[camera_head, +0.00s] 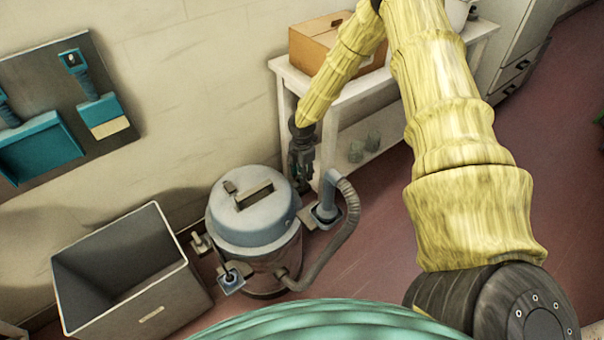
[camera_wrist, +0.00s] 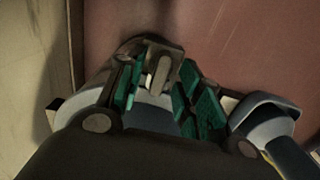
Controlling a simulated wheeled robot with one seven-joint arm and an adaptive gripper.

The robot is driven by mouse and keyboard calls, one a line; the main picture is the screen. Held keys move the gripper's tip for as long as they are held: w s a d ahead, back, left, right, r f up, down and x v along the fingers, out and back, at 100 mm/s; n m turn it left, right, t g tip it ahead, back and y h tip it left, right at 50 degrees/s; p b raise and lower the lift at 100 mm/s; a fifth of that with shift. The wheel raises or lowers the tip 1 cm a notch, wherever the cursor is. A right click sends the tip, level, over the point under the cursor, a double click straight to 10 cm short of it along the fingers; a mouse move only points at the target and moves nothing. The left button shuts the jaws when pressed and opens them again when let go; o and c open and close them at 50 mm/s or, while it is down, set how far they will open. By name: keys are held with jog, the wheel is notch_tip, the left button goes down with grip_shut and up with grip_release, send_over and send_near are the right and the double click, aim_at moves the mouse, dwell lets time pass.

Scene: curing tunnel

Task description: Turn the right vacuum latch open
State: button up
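The vacuum (camera_head: 254,230) stands on the floor, with a grey-blue domed lid (camera_head: 240,222) and a dark handle on top. My gripper (camera_head: 302,165) is low at the lid's rear right edge, pointing down. In the wrist view, its green finger pads are apart, and between and just beyond them is a small upright light metal piece (camera_wrist: 160,70) that looks like the right latch. The gripper (camera_wrist: 158,88) is open around or just short of it; contact cannot be told. In the head view, this latch is hidden by the gripper.
A grey hose (camera_head: 345,225) curves along the vacuum's right side. A white table (camera_head: 285,72) with a cardboard box (camera_head: 318,42) stands close behind my gripper. An empty grey bin (camera_head: 75,285) is at left. A wall board (camera_head: 118,75) holds teal dustpans and brushes. Red floor at right is clear.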

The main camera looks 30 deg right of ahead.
jog(key=shift+f, duration=0.15)
grip_shut()
